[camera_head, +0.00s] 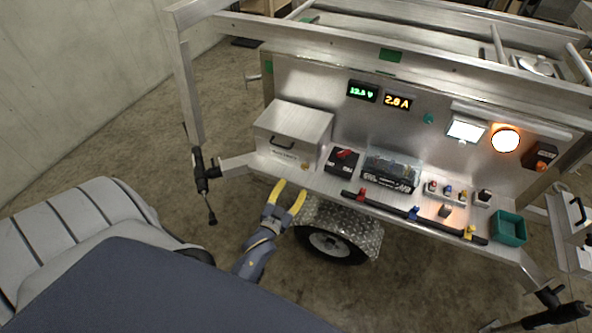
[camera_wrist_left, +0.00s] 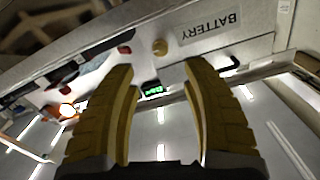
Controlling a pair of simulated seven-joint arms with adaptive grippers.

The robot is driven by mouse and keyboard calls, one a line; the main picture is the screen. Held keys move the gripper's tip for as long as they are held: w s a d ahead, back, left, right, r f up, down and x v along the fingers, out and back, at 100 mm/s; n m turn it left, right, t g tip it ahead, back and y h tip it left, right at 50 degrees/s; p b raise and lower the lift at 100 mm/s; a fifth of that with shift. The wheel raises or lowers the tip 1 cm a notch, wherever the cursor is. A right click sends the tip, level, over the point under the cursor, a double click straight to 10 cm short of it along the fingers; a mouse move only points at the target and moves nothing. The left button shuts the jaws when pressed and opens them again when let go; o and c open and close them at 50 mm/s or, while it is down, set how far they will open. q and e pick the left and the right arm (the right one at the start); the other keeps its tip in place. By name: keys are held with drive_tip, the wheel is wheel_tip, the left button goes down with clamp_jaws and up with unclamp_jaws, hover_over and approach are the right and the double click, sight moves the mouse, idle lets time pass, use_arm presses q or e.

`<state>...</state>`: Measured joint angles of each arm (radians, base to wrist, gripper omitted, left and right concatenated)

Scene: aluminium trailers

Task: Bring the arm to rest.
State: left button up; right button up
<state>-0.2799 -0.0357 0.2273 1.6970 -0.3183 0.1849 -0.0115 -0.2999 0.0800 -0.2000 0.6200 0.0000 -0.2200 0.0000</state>
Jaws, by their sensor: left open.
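My left gripper (camera_head: 288,197) has yellow fingers and is open and empty. In the head view it is in front of the trailer's shelf, below the metal battery box (camera_head: 293,133). In the left wrist view its two fingers (camera_wrist_left: 163,85) stand apart with nothing between them. The box's BATTERY label (camera_wrist_left: 210,27) and a round brass-coloured knob (camera_wrist_left: 160,47) show beyond the fingertips. My right gripper is not in view.
The aluminium trailer shelf carries a black box with a red switch (camera_head: 342,161), a clear-lidded case (camera_head: 391,170), a dark bar with coloured clips (camera_head: 412,214) and a green bin (camera_head: 509,228). A wheel (camera_head: 331,246) is below. Open floor (camera_head: 222,150) lies left of the trailer.

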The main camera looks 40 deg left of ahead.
use_arm(q)
drive_tip(key=shift+s+d, duration=0.1)
drive_tip(key=shift+s, duration=0.35)
drive_tip(key=s+d+f+g+h, duration=0.1)
drive_tip(key=s+d+f+g, duration=0.3)
drive_tip(key=f, duration=0.6)
drive_tip(key=s+d+f+g+h, duration=0.1)
drive_tip(key=s+f, duration=0.4)
drive_tip(key=f, duration=0.6)
drive_tip(key=s+d+f+g+h, duration=0.1)
drive_tip(key=s+d+f+g, duration=0.3)
drive_tip(key=f, duration=0.6)
drive_tip(key=s+f+m+g, duration=0.1)
drive_tip(key=s+f, duration=0.4)
drive_tip(key=s, duration=0.5)
drive_tip(key=s+f+m+g, duration=0.1)
drive_tip(key=s+f+g, duration=0.2)
drive_tip(key=s+f, duration=0.3)
drive_tip(key=s+f+m+g, duration=0.1)
drive_tip(key=s+f+g, duration=0.2)
drive_tip(key=s, duration=1.2)
wheel_tip(320, 180, down, 2)
drive_tip(key=shift+s+f, duration=0.25)
drive_tip(key=shift+s, duration=0.15)
